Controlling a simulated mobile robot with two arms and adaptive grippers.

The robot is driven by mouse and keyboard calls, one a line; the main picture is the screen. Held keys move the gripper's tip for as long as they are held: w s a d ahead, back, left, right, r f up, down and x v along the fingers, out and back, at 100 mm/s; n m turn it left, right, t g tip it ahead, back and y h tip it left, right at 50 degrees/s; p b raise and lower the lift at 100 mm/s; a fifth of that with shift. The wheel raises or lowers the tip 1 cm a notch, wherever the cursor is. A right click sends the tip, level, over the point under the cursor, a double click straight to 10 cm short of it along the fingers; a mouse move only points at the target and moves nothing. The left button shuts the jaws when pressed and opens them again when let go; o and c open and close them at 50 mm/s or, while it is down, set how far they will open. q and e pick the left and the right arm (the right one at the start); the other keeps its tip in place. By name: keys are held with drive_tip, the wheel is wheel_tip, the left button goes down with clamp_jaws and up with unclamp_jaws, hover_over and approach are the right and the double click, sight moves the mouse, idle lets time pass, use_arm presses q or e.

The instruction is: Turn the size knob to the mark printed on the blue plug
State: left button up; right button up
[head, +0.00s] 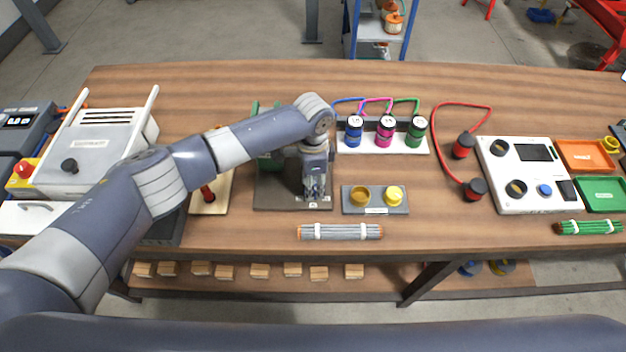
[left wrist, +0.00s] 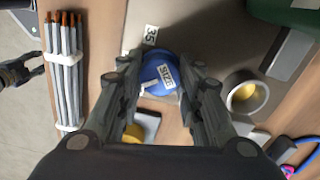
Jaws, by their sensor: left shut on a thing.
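The size knob (left wrist: 158,72) is blue with a white SIZE label and a white pointer; in the left wrist view it lies between my left gripper's fingers. A tag reading 35 (left wrist: 150,35) is beside it; other marks are hidden. My left gripper (head: 314,194) points down over the front of the dark base plate (head: 270,200) and hides the knob in the head view. It is shut on the knob. The blue plug (head: 354,131) stands in a white rack; its top label is too small to read. My right gripper (left wrist: 34,67) shows open and empty at the left wrist view's edge.
Pink (head: 385,131) and green (head: 416,132) plugs stand beside the blue one. A grey block (head: 376,209) with two round yellowish parts is right of the gripper. A grey cable bundle (head: 340,232) lies in front. A white panel box (head: 525,200) is at the right.

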use_arm(q)
drive_tip(key=n+p, duration=0.2)
drive_tip(key=shift+r+n, duration=0.15)
drive_tip(key=shift+n, duration=0.25)
drive_tip(key=shift+n+p, duration=0.55)
drive_tip(key=shift+n, duration=0.25)
drive_tip(key=o, duration=1.1)
drive_tip(key=shift+c, duration=0.2)
